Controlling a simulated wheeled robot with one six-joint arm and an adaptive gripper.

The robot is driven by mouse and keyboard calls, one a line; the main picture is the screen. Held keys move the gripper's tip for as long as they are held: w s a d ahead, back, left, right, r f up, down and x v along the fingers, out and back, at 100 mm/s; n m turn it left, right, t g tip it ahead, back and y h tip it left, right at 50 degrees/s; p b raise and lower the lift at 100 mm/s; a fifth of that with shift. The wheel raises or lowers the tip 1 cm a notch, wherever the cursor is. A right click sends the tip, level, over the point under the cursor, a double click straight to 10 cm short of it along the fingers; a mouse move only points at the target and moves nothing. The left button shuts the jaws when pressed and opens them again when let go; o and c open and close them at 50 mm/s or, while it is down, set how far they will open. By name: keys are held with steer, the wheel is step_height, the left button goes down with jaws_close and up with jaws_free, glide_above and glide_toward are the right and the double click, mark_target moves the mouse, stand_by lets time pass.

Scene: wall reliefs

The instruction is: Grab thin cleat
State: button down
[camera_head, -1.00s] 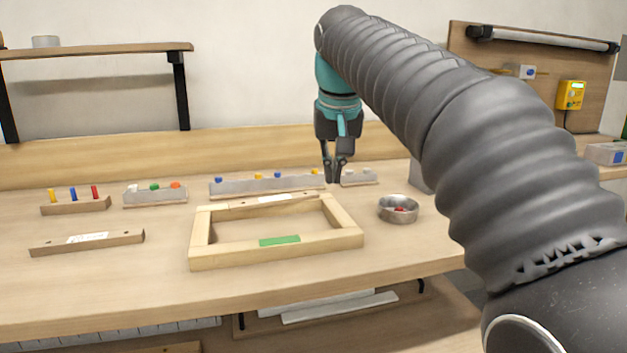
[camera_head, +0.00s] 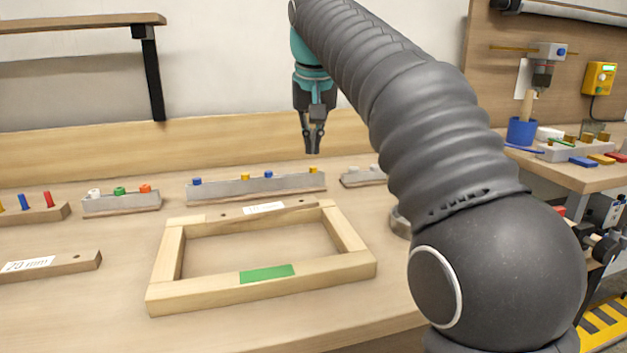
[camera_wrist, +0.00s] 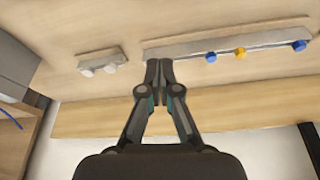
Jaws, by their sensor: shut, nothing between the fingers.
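Two labelled wooden cleats show in the head view; I cannot tell which is the thin one. One cleat (camera_head: 225,215) with a white label lies along the back side of the light wooden frame (camera_head: 165,255). The other cleat (camera_head: 85,262), with a label that seems to read 20 mm, lies on the bench at the left, cut by the picture edge. My gripper (camera_head: 313,152) is shut and empty, pointing down near the right end of the long grey rail, behind the frame. In the wrist view my closed fingertips (camera_wrist: 159,63) show beside that rail.
The long grey rail (camera_head: 255,188) with coloured knobs lies behind the frame. Shorter knob strips (camera_head: 120,204) and (camera_wrist: 103,62) flank it. A metal bowl (camera_head: 399,222) is mostly hidden by my arm. A side table (camera_head: 570,172) with tools stands at right.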

mark_target(313, 197)
steer(key=x, duration=0.8)
steer(key=shift+s+a+b, duration=0.15)
steer(key=shift+b, duration=0.25)
steer(key=shift+f, duration=0.4)
steer(key=shift+s+b, duration=0.35)
steer(key=shift+s, duration=1.5)
steer(key=shift+r, duration=0.1)
steer(key=shift+s+d, duration=0.15)
steer(key=shift+s, duration=0.35)
steer(key=shift+s+d, duration=0.2)
steer(key=shift+s, duration=0.3)
steer(key=shift+w, duration=0.1)
